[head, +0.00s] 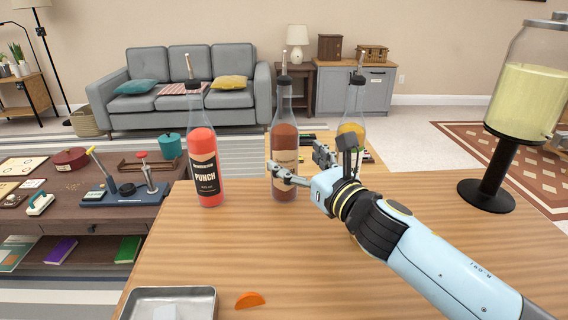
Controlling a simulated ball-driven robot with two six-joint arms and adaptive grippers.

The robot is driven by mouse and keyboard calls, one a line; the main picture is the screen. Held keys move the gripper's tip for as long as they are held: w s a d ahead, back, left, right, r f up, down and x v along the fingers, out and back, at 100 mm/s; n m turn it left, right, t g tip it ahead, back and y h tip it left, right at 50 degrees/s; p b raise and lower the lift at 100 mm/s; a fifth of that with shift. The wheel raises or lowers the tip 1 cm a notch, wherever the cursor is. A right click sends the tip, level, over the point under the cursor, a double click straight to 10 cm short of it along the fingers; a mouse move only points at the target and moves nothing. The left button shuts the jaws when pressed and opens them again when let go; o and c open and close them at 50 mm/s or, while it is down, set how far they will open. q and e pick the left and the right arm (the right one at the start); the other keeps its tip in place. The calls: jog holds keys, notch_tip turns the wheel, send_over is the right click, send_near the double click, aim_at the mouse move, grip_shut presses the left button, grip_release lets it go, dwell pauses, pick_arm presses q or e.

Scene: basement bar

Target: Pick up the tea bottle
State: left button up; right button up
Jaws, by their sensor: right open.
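Three bottles with pour spouts stand upright on the wooden counter. The left one is red and labelled PUNCH (205,150). The middle bottle (285,140) holds reddish-brown liquid, and its label is too small to read and partly covered by my gripper. The right bottle (352,115) holds yellow liquid, and its lower part is hidden behind my gripper. My right gripper (297,167) is open, with one finger in front of the middle bottle's label and the other to its right. I cannot tell whether it touches the bottle. My left gripper is not in view.
A drink dispenser (515,110) on a black stand is at the right of the counter (400,180). A metal tray (208,300) and an orange slice (250,299) lie at the front. A dark low table (110,217) with several items stands beyond at the left.

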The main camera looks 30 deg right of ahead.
aim_at(284, 148)
jog(key=w, duration=0.5)
jog(key=shift+w+a+p, duration=0.1)
jog(key=shift+w+p, duration=0.1)
jog(key=shift+p, duration=0.15)
jog(key=shift+s, duration=0.1)
jog(key=shift+c, duration=0.4)
jog(key=c, duration=1.6)
jog(key=shift+r, duration=0.1)
grip_shut()
